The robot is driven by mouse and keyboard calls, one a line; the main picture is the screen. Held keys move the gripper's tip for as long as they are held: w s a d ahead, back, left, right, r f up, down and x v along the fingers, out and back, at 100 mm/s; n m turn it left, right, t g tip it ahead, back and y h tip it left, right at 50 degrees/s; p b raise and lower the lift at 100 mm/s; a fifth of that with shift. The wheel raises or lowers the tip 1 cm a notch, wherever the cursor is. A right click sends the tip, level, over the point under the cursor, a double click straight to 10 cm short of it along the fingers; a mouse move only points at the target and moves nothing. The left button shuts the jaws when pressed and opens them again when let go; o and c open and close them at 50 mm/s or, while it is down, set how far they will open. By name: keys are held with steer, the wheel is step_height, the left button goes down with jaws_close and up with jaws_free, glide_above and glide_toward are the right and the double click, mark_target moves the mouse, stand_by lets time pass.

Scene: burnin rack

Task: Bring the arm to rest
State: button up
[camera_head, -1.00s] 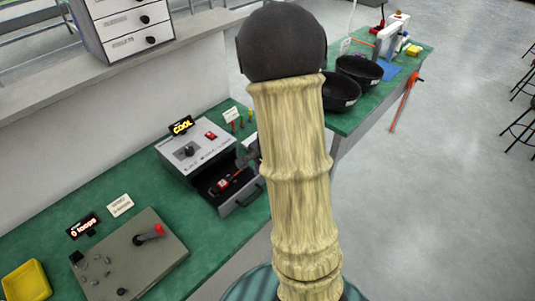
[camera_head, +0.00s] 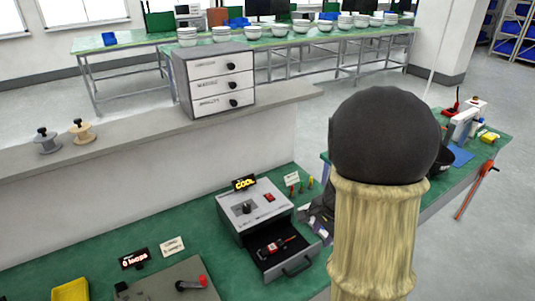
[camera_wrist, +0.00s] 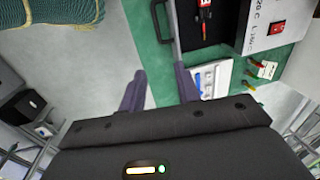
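My arm, in a pale ribbed sleeve with a dark round joint, stands at the right of the head view and hides much behind it. My gripper (camera_wrist: 160,73) shows in the wrist view with its two dark fingers apart and nothing between them. One finger appears close beside the handle of an open drawer (camera_wrist: 170,30); I cannot tell whether they touch. In the head view the grey box (camera_head: 256,212) marked COOL has this drawer pulled out, with a red and dark tool (camera_head: 277,245) lying in it.
A ledge behind holds a three-drawer cabinet (camera_head: 215,82) and two spools (camera_head: 82,130). Another green bench (camera_head: 487,150) stands at right. Open floor lies beyond it.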

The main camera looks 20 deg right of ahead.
steer(key=s+a+r+n, duration=0.1)
steer(key=s+a+n, duration=0.2)
steer(key=a+n, duration=0.3)
steer(key=s+a+r+n, duration=0.1)
steer(key=s+a+n, duration=0.2)
steer(key=a+n, duration=0.3)
steer(key=shift+s+a+n+t+h+p, duration=0.3)
steer(key=shift+s+n, duration=0.05)
steer(key=shift+n, duration=0.85)
